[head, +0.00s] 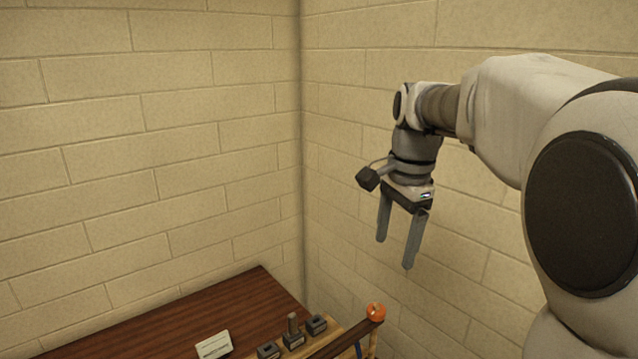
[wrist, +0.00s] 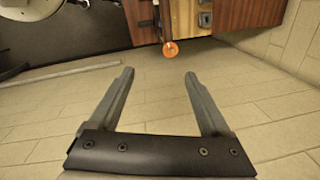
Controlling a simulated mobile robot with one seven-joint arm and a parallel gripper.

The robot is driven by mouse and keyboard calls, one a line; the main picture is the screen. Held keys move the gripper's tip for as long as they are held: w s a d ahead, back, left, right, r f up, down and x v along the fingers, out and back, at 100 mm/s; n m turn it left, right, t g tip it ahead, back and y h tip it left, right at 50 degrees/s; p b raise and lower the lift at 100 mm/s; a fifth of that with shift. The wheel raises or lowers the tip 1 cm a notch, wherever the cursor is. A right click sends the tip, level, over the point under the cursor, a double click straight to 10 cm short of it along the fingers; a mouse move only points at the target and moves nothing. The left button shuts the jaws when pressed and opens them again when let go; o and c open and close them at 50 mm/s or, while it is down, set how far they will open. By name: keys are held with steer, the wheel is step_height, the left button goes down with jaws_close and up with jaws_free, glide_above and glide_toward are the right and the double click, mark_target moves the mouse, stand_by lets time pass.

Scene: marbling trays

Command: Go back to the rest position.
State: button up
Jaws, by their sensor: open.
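My gripper (head: 396,254) is open and empty. In the head view it hangs in the air with its fingers pointing down, in front of the right brick wall and above and to the right of the table's corner. In the wrist view my gripper (wrist: 158,75) shows both fingers spread wide with nothing between them.
A brown wooden table (head: 190,310) stands at the bottom of the head view. It bears a white card (head: 214,345), several small dark blocks (head: 293,338) and a wooden rail with an orange knob (head: 376,311). The knob also shows in the wrist view (wrist: 170,49). Brick walls meet behind.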

steer(key=s+f+n+t, duration=0.2)
steer(key=s+n, duration=0.4)
steer(key=s, duration=0.4)
steer(key=s+a+f+n+t, duration=0.1)
steer(key=s+f+n+t, duration=0.1)
steer(key=s+n, duration=0.5)
steer(key=s+f, duration=0.1)
steer(key=s, duration=0.3)
steer(key=shift+a, duration=0.15)
